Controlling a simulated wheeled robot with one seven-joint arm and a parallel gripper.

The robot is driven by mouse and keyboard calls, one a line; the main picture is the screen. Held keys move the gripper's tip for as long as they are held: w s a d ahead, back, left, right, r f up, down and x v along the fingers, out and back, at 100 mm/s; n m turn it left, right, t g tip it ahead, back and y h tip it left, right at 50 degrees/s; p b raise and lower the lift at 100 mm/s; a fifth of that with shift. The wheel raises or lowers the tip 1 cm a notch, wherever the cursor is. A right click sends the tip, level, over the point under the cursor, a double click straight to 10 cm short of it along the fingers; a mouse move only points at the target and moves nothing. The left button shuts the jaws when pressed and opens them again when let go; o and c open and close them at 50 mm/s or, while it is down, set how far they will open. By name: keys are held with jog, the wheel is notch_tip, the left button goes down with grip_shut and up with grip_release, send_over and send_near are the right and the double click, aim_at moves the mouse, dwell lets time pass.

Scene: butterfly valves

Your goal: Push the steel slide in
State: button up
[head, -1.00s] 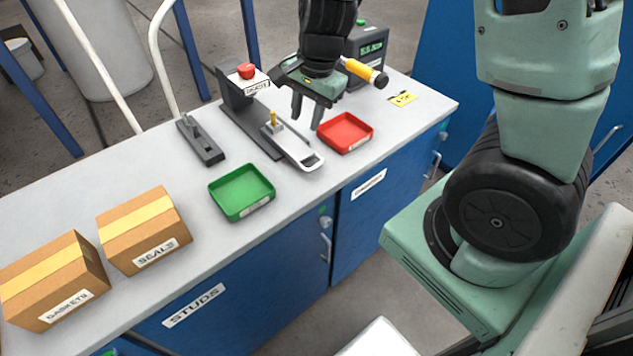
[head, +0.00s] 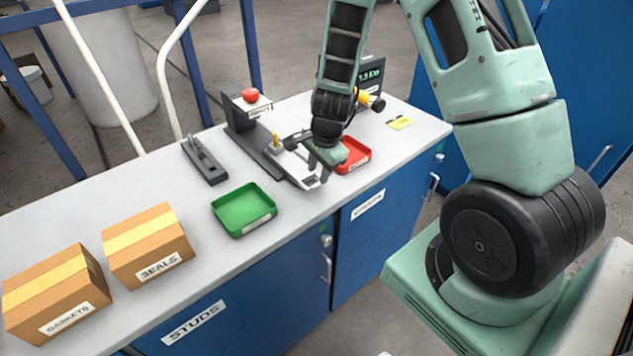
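The steel slide (head: 288,160) is a pale bar lying in a dark grey fixture (head: 257,150) on the bench. A brass pin (head: 276,142) stands on it, and its slotted front end sticks out toward the bench's front edge. My gripper (head: 318,177) is low at this front end, pointing down, and covers part of it. I cannot tell whether the fingers touch the slide or how far apart they are.
A red tray (head: 356,154) lies just right of my gripper, partly hidden. A green tray (head: 227,207) is to the left. A yellow-handled tool (head: 368,99) and a display box (head: 373,73) stand behind. Two cartons (head: 148,243) (head: 55,296) are at the left end of the bench.

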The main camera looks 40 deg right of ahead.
aim_at(315, 185)
jog(key=shift+w+f, duration=0.2)
jog(key=shift+f, duration=0.85)
jog(key=shift+w+f, duration=0.2)
jog(key=shift+f, duration=0.85)
grip_shut()
